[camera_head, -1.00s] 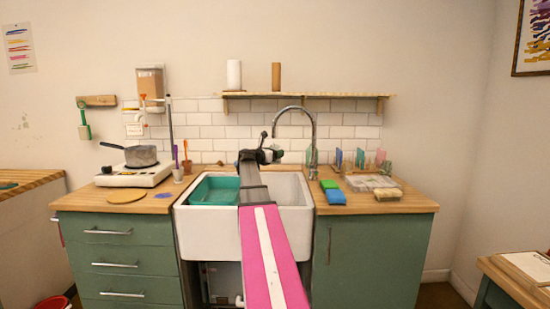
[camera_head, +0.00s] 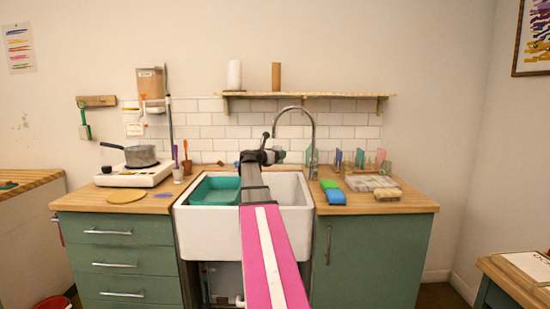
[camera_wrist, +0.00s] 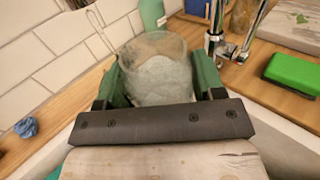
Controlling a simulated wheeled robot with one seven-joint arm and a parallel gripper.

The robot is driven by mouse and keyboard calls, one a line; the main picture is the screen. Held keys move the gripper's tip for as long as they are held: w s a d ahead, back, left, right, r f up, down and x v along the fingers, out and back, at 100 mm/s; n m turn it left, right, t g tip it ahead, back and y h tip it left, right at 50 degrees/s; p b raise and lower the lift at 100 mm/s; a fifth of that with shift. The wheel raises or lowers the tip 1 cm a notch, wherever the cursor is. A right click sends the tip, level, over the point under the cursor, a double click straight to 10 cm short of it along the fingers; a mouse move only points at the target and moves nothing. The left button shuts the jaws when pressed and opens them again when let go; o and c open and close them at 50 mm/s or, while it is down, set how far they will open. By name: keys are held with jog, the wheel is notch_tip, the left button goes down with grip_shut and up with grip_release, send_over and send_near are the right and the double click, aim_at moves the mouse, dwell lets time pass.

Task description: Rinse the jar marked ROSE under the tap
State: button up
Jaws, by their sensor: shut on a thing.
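My gripper (camera_wrist: 158,84) is shut on a clear jar (camera_wrist: 156,62), with one green finger on each side of it. The jar's glass looks cloudy grey, with a brownish tint near the top. No ROSE marking is readable on it. The chrome tap (camera_wrist: 236,42) stands just right of the jar in the wrist view. In the head view, my gripper (camera_head: 268,156) is over the back of the white sink (camera_head: 296,222), left of the tap's tall arched spout (camera_head: 314,140). The jar is hard to make out there.
A teal basin (camera_head: 215,197) sits in the sink's left side. Right of the sink lie a green sponge (camera_wrist: 292,72) and a blue sponge (camera_head: 335,197). A green bottle (camera_wrist: 152,14) stands behind the jar. A crumpled blue thing (camera_wrist: 27,127) lies at left on the counter.

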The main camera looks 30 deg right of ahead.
jog(key=s+a, duration=0.3)
jog(key=s, duration=0.1)
jog(key=shift+s+a, duration=0.4)
dwell(1.4)
jog(key=s+a+r, duration=0.3)
jog(key=s+r, duration=0.1)
dwell(0.6)
jog(key=shift+w, duration=0.1)
dwell(0.4)
jog(key=w+d+f, duration=0.3)
jog(key=w+f, duration=0.1)
jog(key=shift+w+d, duration=0.35)
jog(key=shift+s+a, duration=0.1)
jog(key=shift+s, duration=0.05)
dwell(0.3)
